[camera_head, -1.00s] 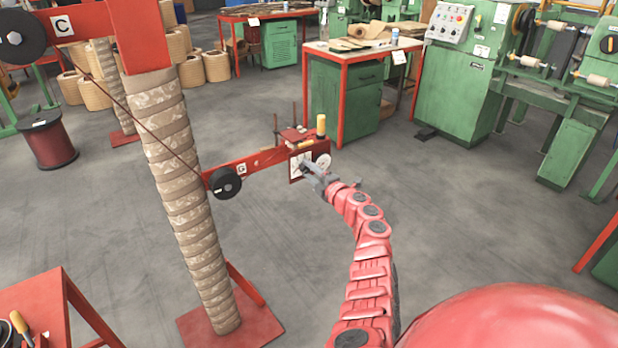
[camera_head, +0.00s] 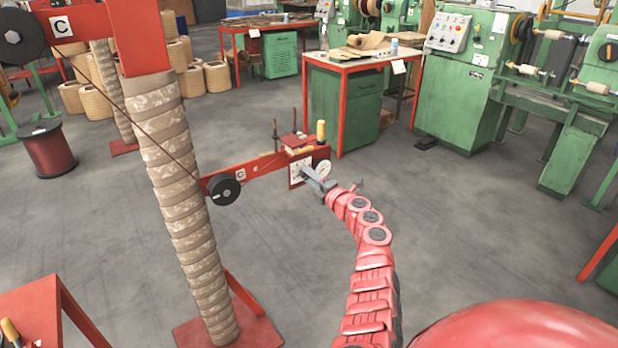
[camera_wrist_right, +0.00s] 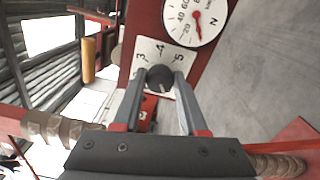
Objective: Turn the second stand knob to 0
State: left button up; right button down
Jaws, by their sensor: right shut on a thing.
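My right gripper (camera_wrist_right: 159,84) is shut on the knob, one finger on each side. In the head view my right gripper (camera_head: 312,178) reaches the dial plate (camera_head: 298,172) at the end of the red arm marked G (camera_head: 262,167). The knob itself is hidden there. My left gripper is not in view.
A round white gauge (camera_wrist_right: 196,18) with a red needle sits beside the dial plate. A yellow handle (camera_head: 320,131) stands on top of the arm's end. A wrapped column (camera_head: 180,195) with a black pulley (camera_head: 224,189) stands to the left.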

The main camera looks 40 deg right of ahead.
jog(key=shift+c, duration=2.4)
grip_release()
jog(key=s+p, duration=0.1)
jog(key=s, duration=1.6)
jog(key=shift+s, duration=0.25)
jog(key=shift+a, duration=0.1)
